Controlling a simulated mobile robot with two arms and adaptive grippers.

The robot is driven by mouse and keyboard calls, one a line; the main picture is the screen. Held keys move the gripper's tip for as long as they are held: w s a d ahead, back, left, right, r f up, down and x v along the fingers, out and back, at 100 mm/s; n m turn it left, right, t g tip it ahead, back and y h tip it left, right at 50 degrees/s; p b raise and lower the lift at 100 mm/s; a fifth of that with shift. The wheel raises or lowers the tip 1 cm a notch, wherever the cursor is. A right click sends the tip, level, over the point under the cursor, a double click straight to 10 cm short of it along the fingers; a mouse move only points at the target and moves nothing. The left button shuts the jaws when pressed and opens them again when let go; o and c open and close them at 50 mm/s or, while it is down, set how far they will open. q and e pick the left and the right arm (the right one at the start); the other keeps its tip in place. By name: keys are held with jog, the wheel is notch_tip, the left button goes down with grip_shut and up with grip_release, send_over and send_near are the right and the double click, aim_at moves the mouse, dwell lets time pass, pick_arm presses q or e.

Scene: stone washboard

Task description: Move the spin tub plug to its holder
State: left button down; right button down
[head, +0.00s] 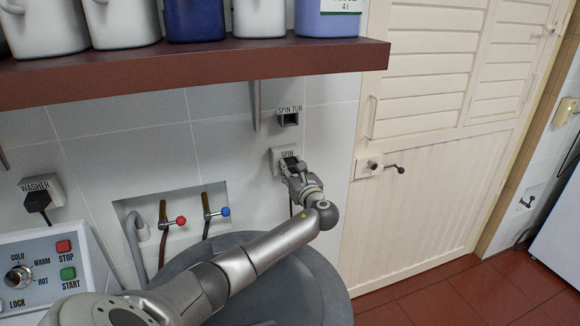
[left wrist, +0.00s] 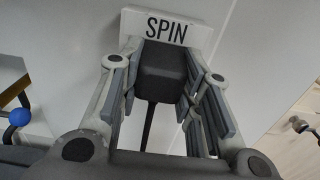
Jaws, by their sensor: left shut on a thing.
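The spin tub plug (left wrist: 162,72) is a dark block with a black cord hanging from it. It sits against the white outlet marked SPIN (head: 287,154), which also shows in the left wrist view (left wrist: 160,25). My left gripper (head: 291,168) is at this outlet, its fingers on both sides of the plug, shut on it. In the head view the gripper mostly hides the plug. The holder, a small dark socket box (head: 288,119) under the SPIN TUB label, is on the tiled wall just above the outlet and looks empty. My right gripper is out of view.
A brown shelf (head: 200,72) with canisters hangs above, its bracket (head: 255,105) left of the holder. Taps with red (head: 181,221) and blue (head: 225,211) knobs are at lower left. A grey tub (head: 320,285) lies below my arm. A cream door (head: 440,150) stands right.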

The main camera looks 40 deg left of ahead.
pick_arm(q)
jog(key=shift+d+p, duration=0.25)
jog(key=shift+p, duration=0.15)
jog(key=shift+p+v, duration=0.45)
jog(key=shift+v, duration=0.3)
jog(key=shift+s+d+p, duration=0.3)
jog(key=shift+d+p, duration=0.15)
jog(key=shift+p, duration=0.05)
jog(key=shift+s+d+p, duration=0.35)
jog(key=shift+d+p, duration=0.2)
jog(key=shift+d, duration=0.1)
jog(key=shift+p+v, duration=0.65)
jog(key=shift+v, duration=0.2)
jog(key=shift+s+d, duration=0.1)
jog(key=shift+d, duration=0.05)
jog(key=shift+d+f, duration=0.1)
